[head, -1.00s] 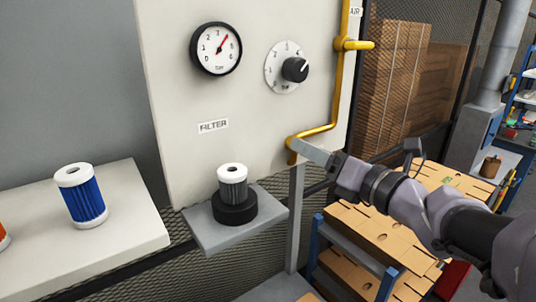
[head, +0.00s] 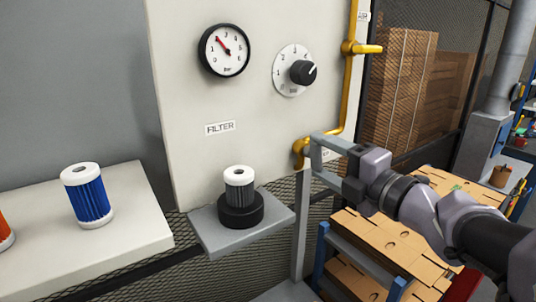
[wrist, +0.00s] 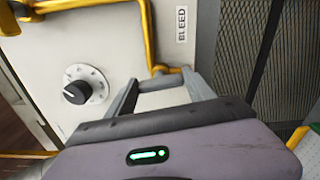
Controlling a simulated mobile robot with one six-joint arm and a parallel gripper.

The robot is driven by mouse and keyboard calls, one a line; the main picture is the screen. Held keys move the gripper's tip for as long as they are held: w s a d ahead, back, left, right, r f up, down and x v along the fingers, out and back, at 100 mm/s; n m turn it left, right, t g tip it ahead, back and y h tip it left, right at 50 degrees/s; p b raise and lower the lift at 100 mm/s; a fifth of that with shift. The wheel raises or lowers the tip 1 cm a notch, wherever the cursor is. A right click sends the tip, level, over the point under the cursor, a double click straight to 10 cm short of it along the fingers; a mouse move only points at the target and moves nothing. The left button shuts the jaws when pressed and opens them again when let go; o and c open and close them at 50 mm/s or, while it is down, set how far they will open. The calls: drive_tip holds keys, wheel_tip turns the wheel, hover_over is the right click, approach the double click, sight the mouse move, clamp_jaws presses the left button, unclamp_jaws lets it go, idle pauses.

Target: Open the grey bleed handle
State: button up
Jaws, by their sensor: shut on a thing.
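My gripper (head: 317,156) is at the lower end of the yellow pipe, right of the FILTER label, with its two grey fingers spread one above the other. In the wrist view my gripper (wrist: 161,80) has a finger on each side of a short grey bar, the bleed handle (wrist: 162,85), and is shut on it. The handle meets the yellow pipe's end, below the BLEED label (wrist: 182,25). In the head view the fingers mostly hide the handle. The pressure gauge (head: 224,50) has its red needle pointing up and left.
A black knob (head: 303,73) sits on the panel. A grey filter with a white cap (head: 239,190) stands in a black holder on a small shelf. A blue filter (head: 86,195) stands on the left ledge. Cardboard sheets (head: 385,240) lie on a rack below my arm.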

drive_tip(key=shift+m, duration=0.8)
drive_tip(key=shift+f, duration=0.1)
drive_tip(key=o, duration=1.4)
drive_tip(key=v, duration=1.7)
drive_tip(key=shift+s+d, duration=0.15)
drive_tip(key=shift+s, duration=0.05)
